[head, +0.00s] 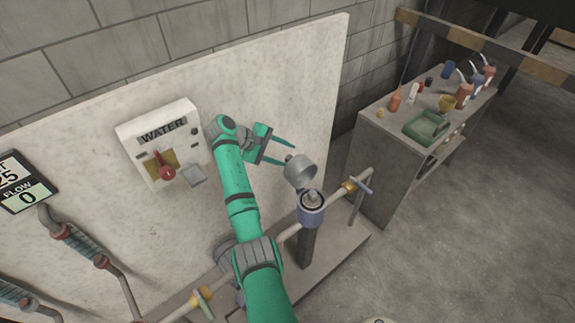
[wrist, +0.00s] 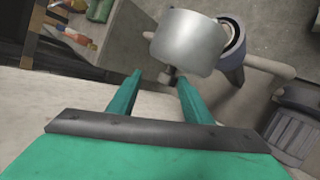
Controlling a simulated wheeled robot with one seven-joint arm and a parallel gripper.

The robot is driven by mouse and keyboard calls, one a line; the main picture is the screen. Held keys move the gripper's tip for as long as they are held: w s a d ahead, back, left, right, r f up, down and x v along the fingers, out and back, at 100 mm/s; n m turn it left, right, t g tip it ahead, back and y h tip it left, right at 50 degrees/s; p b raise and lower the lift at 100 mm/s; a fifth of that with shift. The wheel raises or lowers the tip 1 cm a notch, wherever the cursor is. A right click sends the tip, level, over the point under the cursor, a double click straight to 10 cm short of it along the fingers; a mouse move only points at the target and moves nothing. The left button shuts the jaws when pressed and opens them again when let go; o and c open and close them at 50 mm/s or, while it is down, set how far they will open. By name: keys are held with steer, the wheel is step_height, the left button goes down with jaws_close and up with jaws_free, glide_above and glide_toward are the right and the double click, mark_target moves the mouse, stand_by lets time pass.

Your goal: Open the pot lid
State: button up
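The pot lid is a grey metal cap (head: 299,171) with a small knob. It is tipped on its side above and left of the pot (head: 311,212), and the pot's round top shows uncovered. In the wrist view the lid (wrist: 186,43) is large at the top centre, with the pot (wrist: 235,50) partly behind it. My gripper (head: 288,154) is open beside the lid's knob side. In the wrist view the knob (wrist: 168,76) sits around the gap between the fingertips, nearer the right finger. I cannot tell whether it touches. Any hinge is hidden.
A pipe with a yellow-collared valve (head: 350,186) runs beside the pot. A pale panel with a WATER box (head: 160,145) and red handle stands behind my arm. A grey cabinet (head: 385,150) with bottles and a green tray (head: 425,127) is at right. The floor at right is clear.

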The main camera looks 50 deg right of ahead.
steer(key=s+a+r, duration=0.6)
steer(key=s+a, duration=0.1)
steer(key=s, duration=0.1)
steer(key=shift+s+a+r, duration=0.2)
steer(key=shift+a+r, duration=0.1)
steer(key=shift+r, duration=0.05)
